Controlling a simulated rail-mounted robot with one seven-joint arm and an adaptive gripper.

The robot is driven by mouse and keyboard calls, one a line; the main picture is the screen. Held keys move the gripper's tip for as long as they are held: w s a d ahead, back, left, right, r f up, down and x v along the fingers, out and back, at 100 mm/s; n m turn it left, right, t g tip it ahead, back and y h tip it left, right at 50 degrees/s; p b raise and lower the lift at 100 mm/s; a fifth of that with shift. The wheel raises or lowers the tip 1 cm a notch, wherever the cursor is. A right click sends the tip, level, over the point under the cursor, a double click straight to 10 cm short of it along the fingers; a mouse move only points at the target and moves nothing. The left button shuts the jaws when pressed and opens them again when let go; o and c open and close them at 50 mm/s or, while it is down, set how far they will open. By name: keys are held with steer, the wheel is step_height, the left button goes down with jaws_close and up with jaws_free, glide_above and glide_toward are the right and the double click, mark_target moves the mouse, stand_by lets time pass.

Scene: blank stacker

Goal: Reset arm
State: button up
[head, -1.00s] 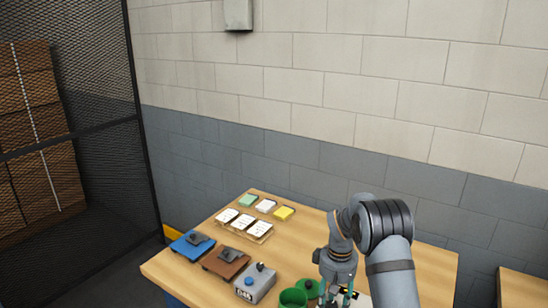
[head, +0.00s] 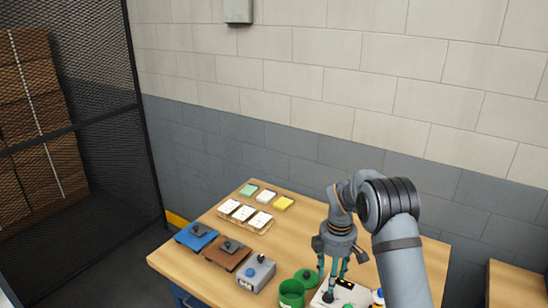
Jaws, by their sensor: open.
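My gripper (head: 333,283) hangs from my arm over the front right part of the wooden table (head: 300,235), pointing down. Its greenish fingers are spread apart, and nothing shows between them. Just below it is a white panel (head: 327,299) with dark, green and blue parts on it. The fingertips overlap a dark knob there, and I cannot tell whether they touch it. The panel's lower edge is cut off by the picture.
A green open cup (head: 291,294) and a green lid (head: 306,275) stand just left of my gripper. Further left are a grey box (head: 257,275), a brown plate (head: 224,255) and a blue plate (head: 194,238). White, green and yellow pieces (head: 284,203) lie further back. The table's back right is clear.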

steer(key=shift+r, duration=1.4)
steer(key=shift+d, duration=0.15)
